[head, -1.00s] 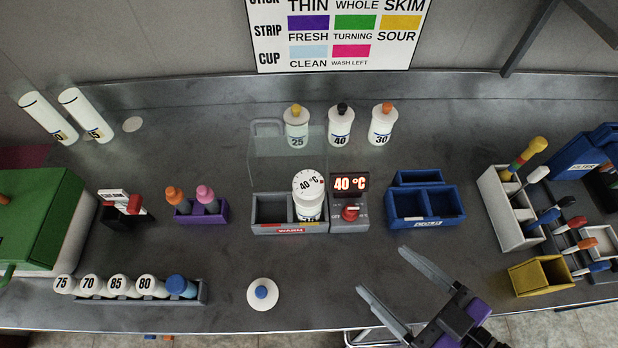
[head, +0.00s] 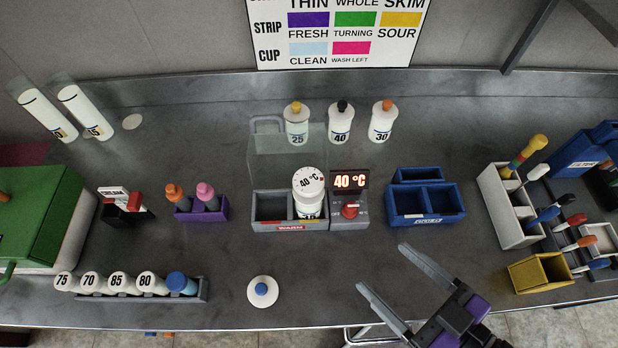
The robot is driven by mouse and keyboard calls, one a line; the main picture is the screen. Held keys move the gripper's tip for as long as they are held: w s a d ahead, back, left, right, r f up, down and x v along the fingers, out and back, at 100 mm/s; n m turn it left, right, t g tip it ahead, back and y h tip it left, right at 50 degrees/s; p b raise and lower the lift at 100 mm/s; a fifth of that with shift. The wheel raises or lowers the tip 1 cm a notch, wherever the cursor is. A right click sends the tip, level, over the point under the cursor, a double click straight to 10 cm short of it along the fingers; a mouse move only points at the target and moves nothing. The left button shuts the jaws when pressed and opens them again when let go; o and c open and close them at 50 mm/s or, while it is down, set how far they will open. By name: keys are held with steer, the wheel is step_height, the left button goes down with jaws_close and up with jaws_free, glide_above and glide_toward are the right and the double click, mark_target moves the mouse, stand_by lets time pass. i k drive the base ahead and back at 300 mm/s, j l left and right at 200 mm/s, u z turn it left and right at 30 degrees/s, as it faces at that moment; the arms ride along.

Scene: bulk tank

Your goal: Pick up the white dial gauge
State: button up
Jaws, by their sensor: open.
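The white dial gauge (head: 308,179) has a round face marked 40 °C with small ticks. It sits on top of a white bottle (head: 309,208) standing in the right compartment of the grey WARM holder (head: 290,226). The gauge hides the top of that bottle. My gripper (head: 381,265) is open and empty, to the right of and nearer the front than the gauge, well apart from it. Its two long grey fingers point up and left over the counter.
A red-lit 40 °C display (head: 349,181) stands just right of the gauge, and a clear upright panel (head: 280,155) just behind it. A blue two-part box (head: 427,218) is further right. A white blue-knobbed piece (head: 262,291) stands in front. The counter between is bare.

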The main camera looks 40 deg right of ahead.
mark_target(308, 189)
steer(key=k+j, duration=0.15)
steer(key=j, duration=0.2)
steer(key=k+j, duration=0.15)
steer(key=j, duration=0.2)
steer(key=k+j, duration=0.1)
steer(key=j, duration=0.25)
steer(key=k+j, duration=0.15)
steer(key=j, duration=0.2)
steer(key=z, duration=0.05)
